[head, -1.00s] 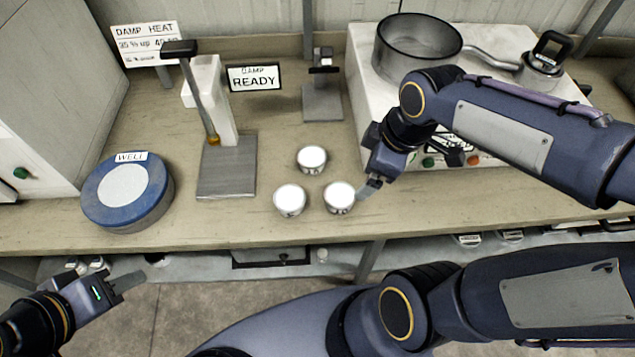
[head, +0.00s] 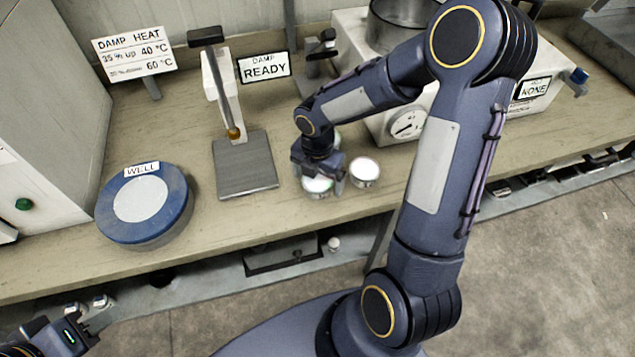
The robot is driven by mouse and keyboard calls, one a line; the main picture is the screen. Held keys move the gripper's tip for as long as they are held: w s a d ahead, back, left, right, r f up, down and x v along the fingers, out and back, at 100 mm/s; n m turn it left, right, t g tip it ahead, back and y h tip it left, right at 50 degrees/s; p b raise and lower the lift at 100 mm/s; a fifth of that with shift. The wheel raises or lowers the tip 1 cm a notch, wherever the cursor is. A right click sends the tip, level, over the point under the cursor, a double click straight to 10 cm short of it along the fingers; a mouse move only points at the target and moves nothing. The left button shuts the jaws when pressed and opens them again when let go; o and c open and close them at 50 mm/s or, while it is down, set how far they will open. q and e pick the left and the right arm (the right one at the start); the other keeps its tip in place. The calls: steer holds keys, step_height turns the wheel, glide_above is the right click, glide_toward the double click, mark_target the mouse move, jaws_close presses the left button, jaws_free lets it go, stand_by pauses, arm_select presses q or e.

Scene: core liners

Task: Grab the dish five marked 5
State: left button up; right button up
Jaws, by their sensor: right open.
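Three small white-topped dishes stand on the bench. The front left dish (head: 318,187) is under my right gripper (head: 320,178), which is open with its fingers down around or beside it; I cannot tell whether they touch it. The right dish (head: 364,172) stands apart and in full view. The back dish (head: 336,140) is mostly hidden by my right arm. No number can be read on any dish, so I cannot tell which is marked 5. My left gripper (head: 78,325) is low at the left, away from the dishes, its jaw opening unclear.
A blue round WELL block (head: 143,232) is at the left. A press with a grey base plate (head: 245,175) stands left of the dishes. A white hotplate (head: 385,125) with a pan (head: 395,30) is behind right. The bench front right of the dishes is clear.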

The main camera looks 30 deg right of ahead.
steer(key=shift+f, duration=0.6)
steer(key=c, duration=1.1)
steer(key=shift+c, duration=0.2)
